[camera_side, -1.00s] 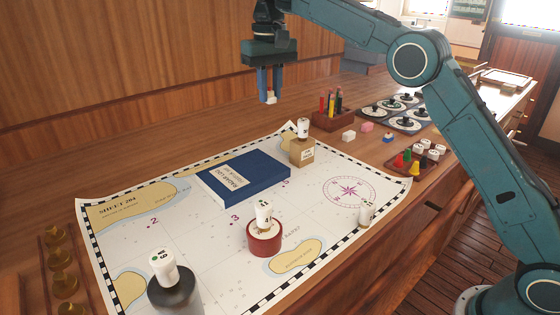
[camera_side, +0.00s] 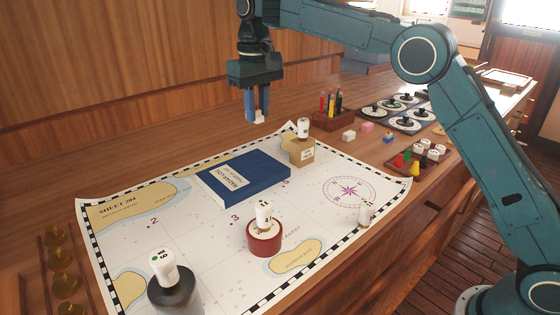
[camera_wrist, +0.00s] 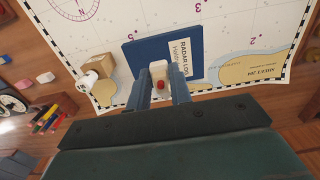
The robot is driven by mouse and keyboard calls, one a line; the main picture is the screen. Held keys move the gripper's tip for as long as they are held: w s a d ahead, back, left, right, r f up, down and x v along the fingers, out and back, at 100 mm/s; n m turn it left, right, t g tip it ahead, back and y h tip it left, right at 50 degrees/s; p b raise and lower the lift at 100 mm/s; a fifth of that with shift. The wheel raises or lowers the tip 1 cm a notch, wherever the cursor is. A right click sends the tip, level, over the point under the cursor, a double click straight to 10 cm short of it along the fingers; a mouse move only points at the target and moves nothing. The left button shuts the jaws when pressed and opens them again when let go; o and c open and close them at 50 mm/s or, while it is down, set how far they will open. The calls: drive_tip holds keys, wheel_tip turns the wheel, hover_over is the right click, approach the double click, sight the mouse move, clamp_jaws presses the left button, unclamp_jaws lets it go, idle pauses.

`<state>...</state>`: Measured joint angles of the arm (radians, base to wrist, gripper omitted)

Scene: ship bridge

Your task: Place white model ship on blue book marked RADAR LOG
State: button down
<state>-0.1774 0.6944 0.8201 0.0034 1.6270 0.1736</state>
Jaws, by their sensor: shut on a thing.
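My gripper (camera_side: 257,115) is shut on the white model ship (camera_side: 260,116) and holds it in the air behind the far edge of the chart. In the wrist view the ship (camera_wrist: 158,70) sits between my fingers, white with a red spot on it; the fingers hide part of it. The blue book (camera_side: 262,178) lies flat on the chart, its pale label reading RADAR LOG. In the side view it is below and nearer the camera than my gripper. In the wrist view the book (camera_wrist: 142,52) shows behind the ship. Nothing lies on its cover.
A tan box (camera_side: 302,152) with a white piece on top stands just right of the book. A red round stand (camera_side: 264,240) and a dark cylinder (camera_side: 175,297), each topped by a white piece, stand nearer. A pencil holder (camera_side: 333,118) is behind right.

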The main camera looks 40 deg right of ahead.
sight(257, 116)
wheel_tip(257, 116, down, 12)
idle(0.5)
drive_tip(key=shift+f, duration=0.2)
drive_tip(key=shift+f, duration=2.05)
drive_tip(key=shift+f, duration=0.1)
drive_tip(key=c, duration=1.3)
unclamp_jaws()
drive_tip(key=shift+o, duration=0.2)
wheel_tip(257, 116, up, 12)
drive_tip(key=shift+r, duration=0.15)
